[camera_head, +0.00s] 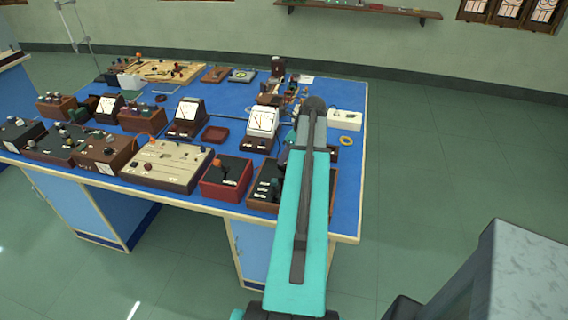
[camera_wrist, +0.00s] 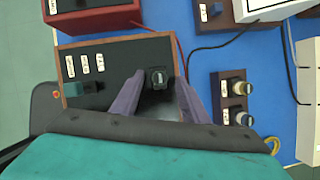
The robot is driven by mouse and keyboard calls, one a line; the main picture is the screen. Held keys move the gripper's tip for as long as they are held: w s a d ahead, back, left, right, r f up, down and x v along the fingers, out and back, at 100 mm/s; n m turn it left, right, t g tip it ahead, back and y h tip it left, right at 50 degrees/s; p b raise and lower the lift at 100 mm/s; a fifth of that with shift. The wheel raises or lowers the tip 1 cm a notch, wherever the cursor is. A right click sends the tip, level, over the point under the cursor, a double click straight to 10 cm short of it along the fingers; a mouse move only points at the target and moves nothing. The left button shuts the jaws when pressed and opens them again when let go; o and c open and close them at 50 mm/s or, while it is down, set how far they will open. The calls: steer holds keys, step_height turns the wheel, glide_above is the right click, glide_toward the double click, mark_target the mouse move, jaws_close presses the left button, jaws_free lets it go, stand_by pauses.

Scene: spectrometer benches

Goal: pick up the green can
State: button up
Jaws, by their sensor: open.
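I cannot make out a green can in either view. My gripper (camera_wrist: 160,80) is open in the wrist view, its two purple-grey fingers apart over a wood-framed black panel box (camera_wrist: 110,56). A black knob (camera_wrist: 157,76) on that box shows between the fingertips. I cannot tell whether the fingers touch it. In the head view my teal arm reaches over the right end of the bench, and the gripper itself cannot be clearly made out there.
The blue bench (camera_head: 350,190) is crowded with meters, a cream panel box (camera_head: 168,165), a red box (camera_head: 227,177) and a white meter (camera_head: 263,122). A yellow ring (camera_head: 346,141) lies near the right edge. Open green floor (camera_head: 450,150) lies to the right.

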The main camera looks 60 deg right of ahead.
steer(key=shift+x, duration=0.75)
jaws_close()
